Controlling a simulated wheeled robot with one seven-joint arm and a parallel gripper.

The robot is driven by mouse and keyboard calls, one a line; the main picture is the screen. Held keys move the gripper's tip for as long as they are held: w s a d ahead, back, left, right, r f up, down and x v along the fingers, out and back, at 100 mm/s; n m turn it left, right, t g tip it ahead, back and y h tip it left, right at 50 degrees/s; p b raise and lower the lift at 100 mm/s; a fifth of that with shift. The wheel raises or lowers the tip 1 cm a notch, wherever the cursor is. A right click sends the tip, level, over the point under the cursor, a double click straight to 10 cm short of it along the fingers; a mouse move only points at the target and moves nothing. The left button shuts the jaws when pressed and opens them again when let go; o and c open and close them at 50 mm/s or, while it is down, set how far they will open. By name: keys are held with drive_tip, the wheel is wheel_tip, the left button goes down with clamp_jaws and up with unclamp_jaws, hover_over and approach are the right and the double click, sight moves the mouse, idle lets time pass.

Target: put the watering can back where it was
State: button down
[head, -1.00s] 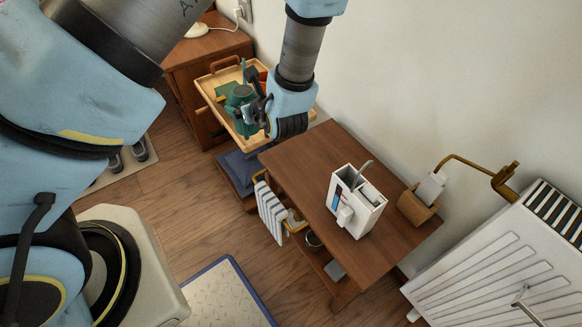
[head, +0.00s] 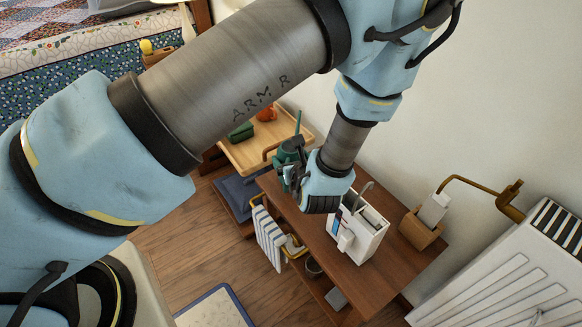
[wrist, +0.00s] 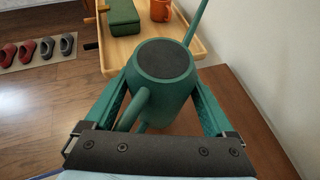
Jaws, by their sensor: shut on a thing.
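A dark green watering can (wrist: 180,95) is in my gripper in the wrist view, its dark round base facing the camera. Its handle points toward me and its thin spout rises at the right. My gripper (wrist: 160,110) is shut on the can's body, a green finger on each side. In the head view the watering can (head: 288,152) shows partly behind my gripper (head: 290,172), above the left end of the brown wooden table (head: 373,280). Whether the can touches the table cannot be told.
A wooden tray (head: 252,157) at the back holds a green box (head: 241,132) and an orange mug (head: 266,113). A wooden holder (head: 419,231) and a radiator (head: 520,280) are at the right.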

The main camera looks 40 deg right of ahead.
drive_tip(key=shift+f, duration=1.65)
drive_tip(key=shift+f, duration=0.15)
unclamp_jaws()
drive_tip(key=shift+s+a+r, duration=0.1)
drive_tip(key=shift+r, duration=0.1)
drive_tip(key=v, duration=1.1)
drive_tip(key=shift+s+a+b, duration=0.15)
drive_tip(key=shift+s+b, duration=0.15)
